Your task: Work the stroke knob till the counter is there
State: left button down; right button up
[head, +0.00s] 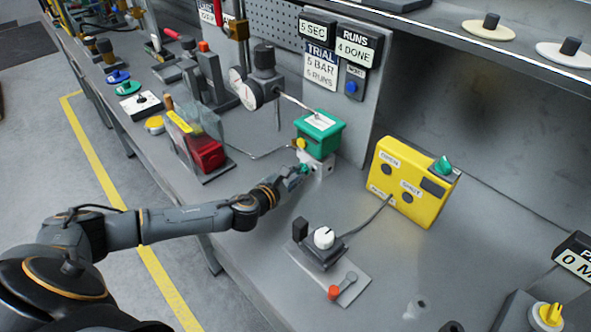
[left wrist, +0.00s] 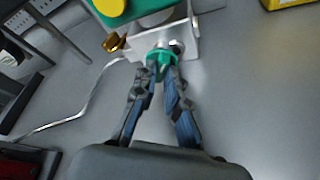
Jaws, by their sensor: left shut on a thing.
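My left gripper (head: 303,172) reaches the front of the valve actuator, a green box (head: 320,128) with a white label on a pale metal bracket (head: 322,166). Its fingers are shut on a small green knob (left wrist: 160,61) at the bracket's front, clearest in the left wrist view. In the head view the fingers partly cover this knob. I take it to be the stroke knob, though no label on it is readable. The counter sign (head: 354,46) on the upright panel reads "RUNS 4 DONE". The card (head: 321,67) beside it reads "TRIAL 5 BAR 5 RUNS". My right gripper does not show.
A "5 SEC" sign (head: 314,28) and a blue button (head: 351,87) are on the panel. A yellow box (head: 412,190) with a green knob stands right of the actuator. A white-knobbed unit (head: 324,240) sits nearer the front. A red part in a clear guard (head: 205,154) stands left.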

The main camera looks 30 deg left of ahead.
pick_arm(q)
jog(key=n+p, duration=0.1)
jog(key=n+g+h+p, duration=0.1)
jog(key=shift+a+r+n, duration=0.15)
jog(key=shift+r+n, duration=0.1)
jog(key=shift+n, duration=0.05)
jog(key=shift+w+a+f+n+g+h+p, duration=0.1)
jog(key=shift+n+g+h+p, duration=0.15)
jog(key=shift+n+h, duration=0.35)
jog(key=shift+a+n+g+h+p, duration=0.15)
jog(key=shift+n+h+p, duration=0.2)
jog(key=shift+n+h, duration=0.25)
jog(key=shift+d, duration=0.1)
jog(key=shift+n, duration=0.3)
jog(key=c, duration=1.4)
grip_release()
jog(key=v, duration=1)
jog(key=shift+v, duration=0.95)
